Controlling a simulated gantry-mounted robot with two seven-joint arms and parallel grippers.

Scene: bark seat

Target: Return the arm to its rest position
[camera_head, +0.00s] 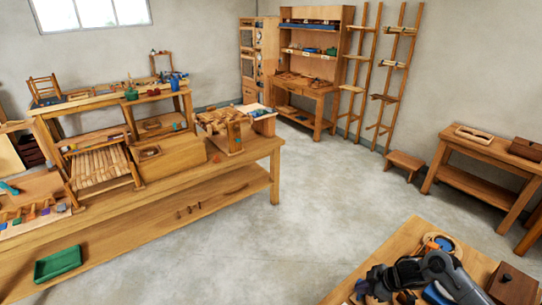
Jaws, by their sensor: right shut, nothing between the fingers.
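My right arm (443,274) comes in at the bottom right, grey and black. Its black gripper (368,287) is low over the near wooden table (400,250), pointing left. The gripper is small and dark here, and it looks shut with nothing held. My left arm and gripper are not in view.
On the near table are a round wooden piece with an orange item (437,244) and a dark brown box (511,284). A long workbench (245,165) with wooden items stands at left, a green tray (58,264) on its lower shelf. Open concrete floor (310,190) lies between.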

